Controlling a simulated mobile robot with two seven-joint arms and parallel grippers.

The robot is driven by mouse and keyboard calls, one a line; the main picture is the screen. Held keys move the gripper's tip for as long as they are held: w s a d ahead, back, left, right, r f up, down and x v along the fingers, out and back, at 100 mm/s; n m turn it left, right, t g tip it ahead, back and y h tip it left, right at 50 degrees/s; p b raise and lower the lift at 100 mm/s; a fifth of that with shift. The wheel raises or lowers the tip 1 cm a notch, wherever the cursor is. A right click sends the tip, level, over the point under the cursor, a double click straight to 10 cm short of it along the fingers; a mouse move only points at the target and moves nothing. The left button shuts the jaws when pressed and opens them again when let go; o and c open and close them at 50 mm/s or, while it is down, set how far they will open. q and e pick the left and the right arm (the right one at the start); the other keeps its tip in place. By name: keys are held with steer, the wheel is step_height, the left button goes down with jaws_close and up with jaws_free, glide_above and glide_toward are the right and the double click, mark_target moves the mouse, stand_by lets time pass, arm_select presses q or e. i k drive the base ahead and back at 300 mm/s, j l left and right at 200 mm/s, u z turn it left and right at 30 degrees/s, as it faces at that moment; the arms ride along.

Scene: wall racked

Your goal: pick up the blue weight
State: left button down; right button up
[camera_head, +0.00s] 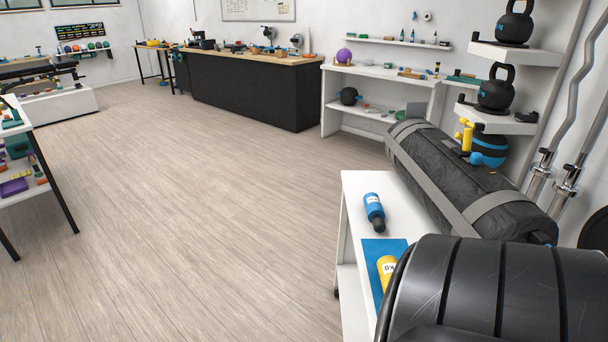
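A small blue cylinder with a black end and a white label (374,208) lies on a white table (357,188) in the head view. Another blue item, round with a black band (488,152), sits at the right behind a large grey bag, beside a yellow piece. I cannot tell for certain which of these is the blue weight. A yellow labelled cylinder (386,268) lies on a blue mat (374,249) on the same table, partly hidden by a large black form. Neither of my grippers is in view.
The large grey strapped bag (440,170) lies to the right of the table. A large shiny black banded form (470,295) fills the lower right. Black kettlebells (496,94) stand on wall shelves at right. The wooden floor (200,200) at left and middle is clear.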

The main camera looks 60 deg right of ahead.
mark_target(375, 214)
steer(key=i+z, duration=0.8)
steer(key=i+j+z, duration=0.3)
steer(key=i+z, duration=0.35)
steer(key=z, duration=0.2)
steer(key=i+z, duration=0.2)
steer(key=z, duration=0.25)
steer(key=i+j+z, duration=0.1)
steer(key=z, duration=0.3)
steer(key=i+j+z, duration=0.2)
steer(key=z, duration=0.25)
steer(key=i, duration=0.05)
